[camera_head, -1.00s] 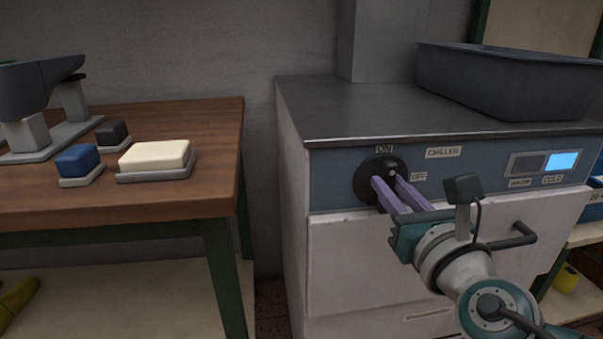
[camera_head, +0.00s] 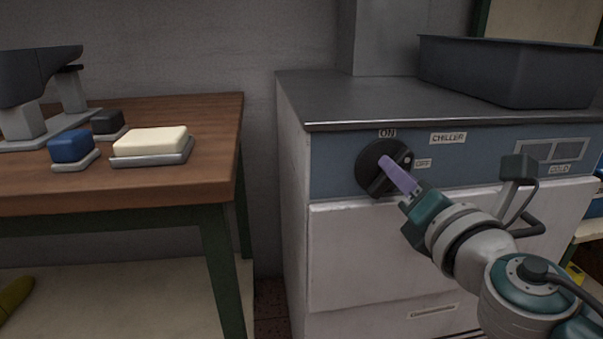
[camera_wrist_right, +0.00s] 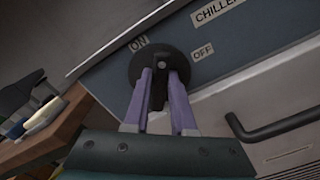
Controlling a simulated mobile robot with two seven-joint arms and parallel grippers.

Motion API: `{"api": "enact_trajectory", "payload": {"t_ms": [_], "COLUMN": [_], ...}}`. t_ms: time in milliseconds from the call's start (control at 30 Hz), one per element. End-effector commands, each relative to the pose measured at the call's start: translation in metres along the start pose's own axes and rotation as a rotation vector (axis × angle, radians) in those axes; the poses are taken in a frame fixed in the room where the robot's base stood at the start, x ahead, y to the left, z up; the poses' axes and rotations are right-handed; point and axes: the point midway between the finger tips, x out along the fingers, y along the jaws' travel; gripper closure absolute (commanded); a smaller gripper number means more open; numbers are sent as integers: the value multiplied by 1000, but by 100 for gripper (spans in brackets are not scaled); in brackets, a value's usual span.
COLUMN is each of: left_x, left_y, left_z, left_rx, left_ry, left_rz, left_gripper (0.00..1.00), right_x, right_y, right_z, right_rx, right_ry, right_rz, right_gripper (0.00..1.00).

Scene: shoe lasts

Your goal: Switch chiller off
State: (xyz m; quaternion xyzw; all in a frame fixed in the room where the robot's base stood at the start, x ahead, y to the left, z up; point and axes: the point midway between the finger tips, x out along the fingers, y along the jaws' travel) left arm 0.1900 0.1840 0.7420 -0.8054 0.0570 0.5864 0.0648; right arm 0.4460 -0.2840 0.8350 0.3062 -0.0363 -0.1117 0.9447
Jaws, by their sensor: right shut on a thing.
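The chiller (camera_head: 345,250) is a white cabinet with a blue control panel and a dark metal top. Its round black knob (camera_head: 369,172) sits between the ON label (camera_head: 387,133) and the OFF label (camera_head: 423,163). In the right wrist view the purple fingers (camera_wrist_right: 160,78) lie either side of the black bar. My left gripper is not in view.
A deep dark tray (camera_head: 510,75) stands on the chiller top. A dark bar handle (camera_wrist_right: 275,130) sticks out below the panel, close to my right wrist. At left, a wooden table (camera_head: 215,150) holds blue, black and cream blocks.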

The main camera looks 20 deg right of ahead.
Motion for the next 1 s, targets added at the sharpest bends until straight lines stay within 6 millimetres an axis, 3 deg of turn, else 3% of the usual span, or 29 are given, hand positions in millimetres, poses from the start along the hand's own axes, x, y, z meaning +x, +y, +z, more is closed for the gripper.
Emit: {"api": "enact_trajectory", "payload": {"t_ms": [500, 1000], "left_x": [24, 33], "left_y": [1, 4], "left_z": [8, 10], "left_rx": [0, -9], "left_ry": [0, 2], "left_rz": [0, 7], "left_gripper": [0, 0], "right_x": [0, 0], "right_y": [-5, -7], "right_z": [-3, -3], "right_rx": [493, 861], "right_ry": [-1, -1], "right_rz": [0, 0], "right_gripper": [100, 100]}}
